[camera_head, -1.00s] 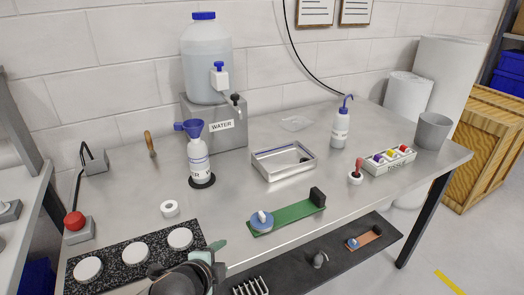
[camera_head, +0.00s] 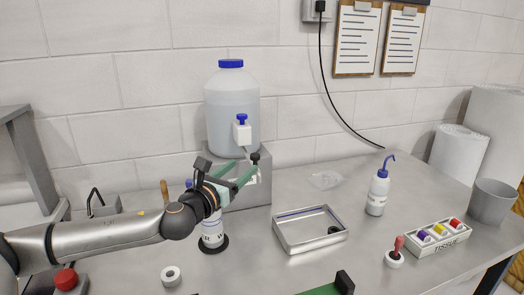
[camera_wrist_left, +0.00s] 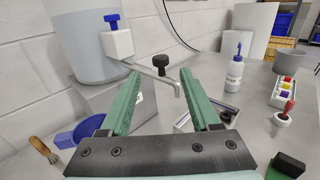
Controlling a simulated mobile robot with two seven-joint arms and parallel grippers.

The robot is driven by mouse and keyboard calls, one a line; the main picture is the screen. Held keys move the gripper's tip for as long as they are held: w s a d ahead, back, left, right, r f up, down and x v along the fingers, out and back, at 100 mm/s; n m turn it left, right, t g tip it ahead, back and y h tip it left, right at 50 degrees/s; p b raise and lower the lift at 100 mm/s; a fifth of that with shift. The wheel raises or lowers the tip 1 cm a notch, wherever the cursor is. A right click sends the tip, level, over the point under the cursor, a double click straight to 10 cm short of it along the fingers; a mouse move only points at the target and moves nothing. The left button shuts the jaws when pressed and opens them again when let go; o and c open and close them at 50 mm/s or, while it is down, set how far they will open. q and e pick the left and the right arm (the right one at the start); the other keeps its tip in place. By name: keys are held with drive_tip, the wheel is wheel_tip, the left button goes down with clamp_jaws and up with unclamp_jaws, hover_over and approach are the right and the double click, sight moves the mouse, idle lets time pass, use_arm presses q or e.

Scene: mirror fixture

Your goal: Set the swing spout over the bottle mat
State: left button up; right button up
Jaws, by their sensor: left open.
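The large water bottle (camera_head: 231,110) stands on a grey block (camera_head: 262,182), with a white valve block (camera_head: 242,133) on its side. The thin metal swing spout (camera_wrist_left: 160,72) runs from the valve block, bends down at its end and has a black knob (camera_head: 255,158). The black round bottle mat (camera_head: 213,248) lies under a white squeeze bottle (camera_head: 212,232), below and left of the spout's end. My left gripper (camera_head: 241,171) is open at the spout. In the left wrist view, the spout's bent end shows between its green fingertips (camera_wrist_left: 160,80); contact cannot be told. My right gripper is out of view.
A metal tray (camera_head: 338,238) lies right of the mat.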

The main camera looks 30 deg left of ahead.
sight(253, 158)
use_arm(q)
drive_tip(key=w, duration=0.3)
drive_tip(key=w+p, duration=0.1)
drive_tip(key=w, duration=0.2)
drive_tip(key=w+p, duration=0.1)
drive_tip(key=w, duration=0.2)
drive_tip(key=shift+w+a, duration=0.15)
drive_tip(key=shift+a, duration=0.15)
drive_tip(key=shift+w, duration=0.85)
clamp_jaws()
drive_tip(key=shift+a, duration=0.1)
